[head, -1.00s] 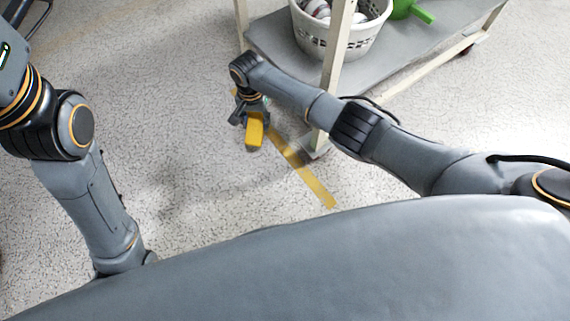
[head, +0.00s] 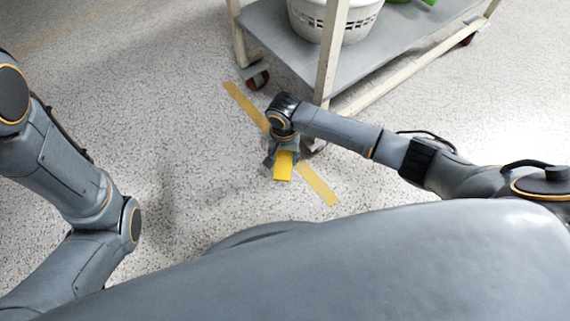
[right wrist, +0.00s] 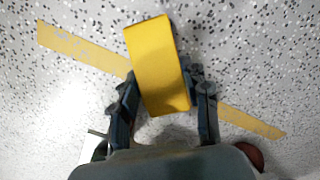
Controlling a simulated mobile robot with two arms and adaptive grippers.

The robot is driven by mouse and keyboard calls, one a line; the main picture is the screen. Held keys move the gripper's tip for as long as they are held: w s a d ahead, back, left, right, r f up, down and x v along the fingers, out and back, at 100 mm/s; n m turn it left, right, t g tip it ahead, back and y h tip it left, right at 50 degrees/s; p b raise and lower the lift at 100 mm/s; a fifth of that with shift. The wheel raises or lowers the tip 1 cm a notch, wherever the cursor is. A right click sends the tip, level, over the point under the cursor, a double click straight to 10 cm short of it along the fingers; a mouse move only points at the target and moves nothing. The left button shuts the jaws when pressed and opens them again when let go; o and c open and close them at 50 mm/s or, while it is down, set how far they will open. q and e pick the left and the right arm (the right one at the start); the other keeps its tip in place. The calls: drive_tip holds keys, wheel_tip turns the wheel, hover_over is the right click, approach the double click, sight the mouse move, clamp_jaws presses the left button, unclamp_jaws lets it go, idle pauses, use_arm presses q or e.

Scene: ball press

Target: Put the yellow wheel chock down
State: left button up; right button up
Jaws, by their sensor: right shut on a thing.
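The yellow wheel chock (head: 284,166) is in my right gripper (head: 281,158), over the floor near the cart's front leg in the head view. In the right wrist view the chock (right wrist: 158,65) sits between the two dark fingers of the right gripper (right wrist: 163,105), which are shut on it. A flat yellow tape strip (head: 318,186) runs on the floor beneath it. I cannot tell whether the chock touches the floor. My left arm shows at the left, but its gripper is out of view.
A cart with a grey lower shelf (head: 285,50) stands at the top, on caster wheels (head: 258,77). A white basket (head: 308,22) and a green thing (head: 428,2) are on the shelf. The speckled floor (head: 190,120) left of the chock is clear.

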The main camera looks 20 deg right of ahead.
sight(285, 163)
wheel_tip(285, 163, down, 4)
drive_tip(key=shift+s+d+r+b, duration=0.1)
drive_tip(key=shift+s+r+b, duration=0.05)
drive_tip(key=shift+b, duration=1)
drive_tip(key=shift+r, duration=0.15)
drive_tip(key=o, duration=1.2)
drive_tip(key=shift+o, duration=0.2)
